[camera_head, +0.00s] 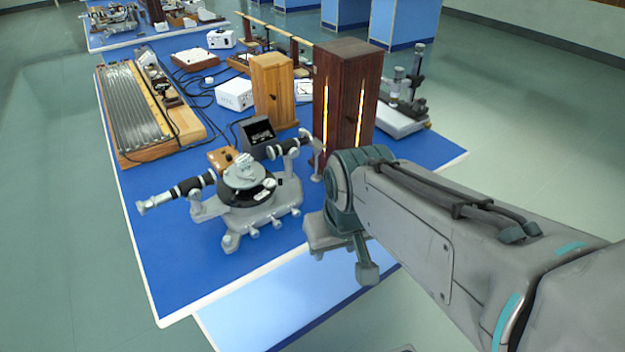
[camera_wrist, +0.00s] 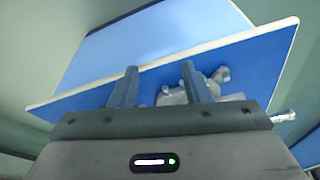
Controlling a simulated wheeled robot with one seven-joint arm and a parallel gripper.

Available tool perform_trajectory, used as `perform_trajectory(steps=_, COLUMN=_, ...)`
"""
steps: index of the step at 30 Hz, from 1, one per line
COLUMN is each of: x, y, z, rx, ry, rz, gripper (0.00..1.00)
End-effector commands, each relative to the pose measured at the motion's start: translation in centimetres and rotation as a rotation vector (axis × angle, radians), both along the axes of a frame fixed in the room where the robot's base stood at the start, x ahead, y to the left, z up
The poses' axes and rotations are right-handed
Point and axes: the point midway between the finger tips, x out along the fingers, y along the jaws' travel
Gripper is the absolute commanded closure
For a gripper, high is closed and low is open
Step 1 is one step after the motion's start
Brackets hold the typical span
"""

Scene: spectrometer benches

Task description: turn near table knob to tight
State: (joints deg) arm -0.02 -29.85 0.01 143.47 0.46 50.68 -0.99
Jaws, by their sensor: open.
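A grey spectrometer (camera_head: 250,205) stands near the front of the blue near table (camera_head: 185,280). It has a round central table, two black-and-grey tubes and several small knobs (camera_head: 254,233) along its near lower edge. I cannot tell which knob is the task's one, nor how tight any is. My gripper (camera_head: 342,262) is at the table's front right, right of the spectrometer and apart from it. In the wrist view my gripper (camera_wrist: 159,70) is open and empty, its fingers pointing at the blue table. Part of the spectrometer (camera_wrist: 172,97) shows between and behind the right finger.
A dark wooden cabinet (camera_head: 350,90) with glowing slits stands behind my gripper. A lighter wooden box (camera_head: 272,90), a black box (camera_head: 258,137) and a ribbed board (camera_head: 130,105) stand farther back. The table's front left is clear.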

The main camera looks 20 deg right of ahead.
Motion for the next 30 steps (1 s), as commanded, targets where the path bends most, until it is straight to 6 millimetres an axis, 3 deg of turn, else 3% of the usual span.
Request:
perform_trajectory(steps=6, x=3.8, y=1.0, z=-4.6, rx=0.004, ry=-0.121, rz=0.120, gripper=0.57)
perform_trajectory(steps=15, x=11.4, y=0.1, z=-9.7, rx=-0.066, ry=-0.380, rz=0.267, gripper=0.57)
perform_trajectory(steps=21, x=14.7, y=-0.4, z=-11.2, rx=-0.135, ry=-0.497, rz=0.333, gripper=0.57)
perform_trajectory(steps=30, x=16.6, y=-0.6, z=-11.8, rx=-0.174, ry=-0.547, rz=0.360, gripper=0.57)
